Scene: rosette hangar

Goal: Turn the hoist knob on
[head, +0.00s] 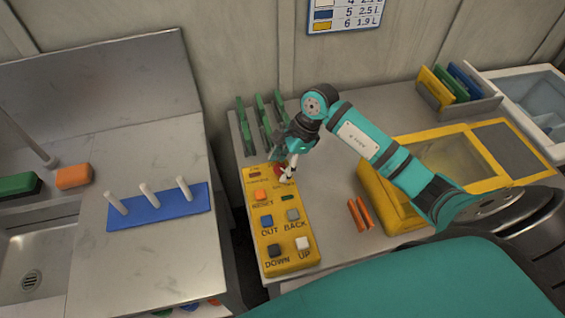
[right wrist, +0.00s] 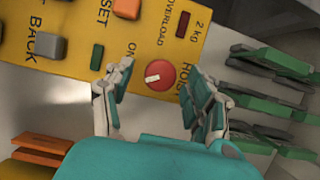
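The hoist knob (right wrist: 163,75) is a round red knob with a short white mark, on the yellow control panel (right wrist: 120,15). In the right wrist view the mark lies on the knob's left part, and the "ON" and "HOIST" labels are beside it. In the head view the knob (head: 280,170) is partly hidden by my right gripper (head: 287,172) at the panel's far end. In the right wrist view my right gripper (right wrist: 161,85) is open, one finger on each side of the knob, with gaps visible. Contact cannot be seen. My left gripper is not in view.
Panel buttons include an orange reset (head: 261,195), blue out (head: 266,221) and white up (head: 303,243). Green upright plates (head: 262,120) stand just behind the panel. Orange bars (head: 360,214) and a yellow-framed case (head: 395,205) lie to the right. A blue peg board (head: 160,212) is left.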

